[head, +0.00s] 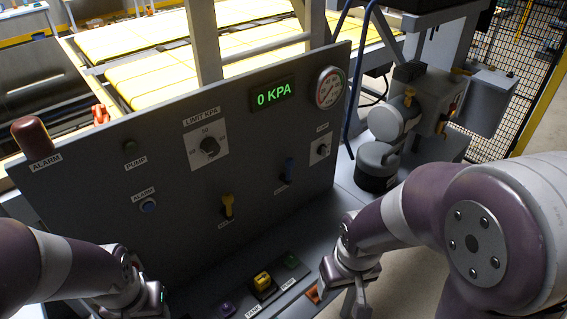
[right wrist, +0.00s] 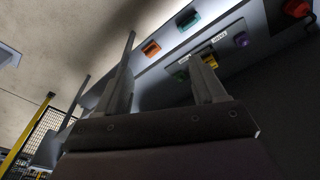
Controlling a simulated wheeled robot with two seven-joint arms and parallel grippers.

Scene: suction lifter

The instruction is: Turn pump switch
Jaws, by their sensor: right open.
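The grey control panel (head: 180,240) carries a small knob (head: 321,149) at its right, with a label too small to read. On the ledge below, a yellow switch (head: 262,282) sits beside labels that seem to read TANK and PUMP; it also shows in the right wrist view (right wrist: 209,58). A green switch (head: 291,260) is behind it. My right gripper (head: 357,303) is at the ledge's right end; its two fingers stand apart and empty in the right wrist view (right wrist: 163,45). My left gripper (head: 150,303) is low at the left, its fingers unclear.
An orange switch (head: 312,295) and a purple one (head: 226,309) are also on the ledge. The panel has a display (head: 272,93) reading 0 KPA, a round gauge (head: 329,88), a yellow lever (head: 227,206) and a blue lever (head: 288,170). A pump-like unit (head: 390,118) stands to the right.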

